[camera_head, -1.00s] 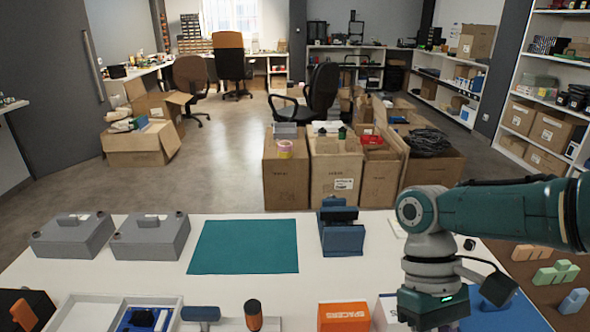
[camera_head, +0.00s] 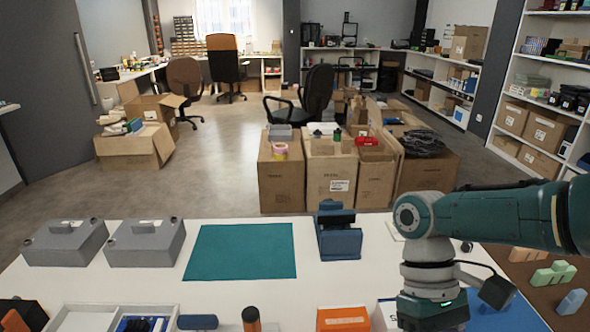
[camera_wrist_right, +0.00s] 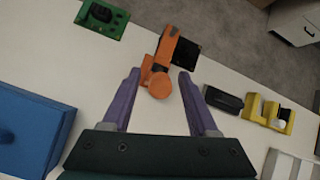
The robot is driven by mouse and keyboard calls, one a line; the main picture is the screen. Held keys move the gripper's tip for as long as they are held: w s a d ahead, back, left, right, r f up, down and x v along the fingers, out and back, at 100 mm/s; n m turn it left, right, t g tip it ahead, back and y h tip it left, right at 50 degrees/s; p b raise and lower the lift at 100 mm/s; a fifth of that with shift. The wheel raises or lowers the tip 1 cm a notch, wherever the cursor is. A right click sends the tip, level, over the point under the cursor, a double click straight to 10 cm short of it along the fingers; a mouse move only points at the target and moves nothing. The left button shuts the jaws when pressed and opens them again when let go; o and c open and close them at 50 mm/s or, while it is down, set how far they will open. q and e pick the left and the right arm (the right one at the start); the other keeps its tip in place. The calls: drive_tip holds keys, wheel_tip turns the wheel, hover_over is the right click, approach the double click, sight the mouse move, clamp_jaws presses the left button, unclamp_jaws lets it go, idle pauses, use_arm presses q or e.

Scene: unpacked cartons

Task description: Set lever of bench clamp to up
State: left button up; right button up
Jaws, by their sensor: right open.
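In the right wrist view, an orange part (camera_wrist_right: 163,58) with a long arm and a round end lies beside a small black plate (camera_wrist_right: 184,54). It looks like the bench clamp with its lever, though I cannot tell the lever's setting. My right gripper (camera_wrist_right: 158,74) is open, with its two purple fingers apart on either side of the orange round end. I see no contact between the fingers and it. In the head view my right arm reaches down at the lower right, and its gripper is below the picture. My left gripper is not in view.
A green circuit board (camera_wrist_right: 102,18), a blue box (camera_wrist_right: 30,130), a black piece (camera_wrist_right: 223,99) and a yellow holder (camera_wrist_right: 268,113) surround the orange part. In the head view, a teal mat (camera_head: 240,251), grey cases (camera_head: 145,243) and a blue device (camera_head: 338,232) stand on the white table.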

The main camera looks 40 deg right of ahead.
drive_tip(key=v, duration=1)
drive_tip(key=shift+s, duration=0.1)
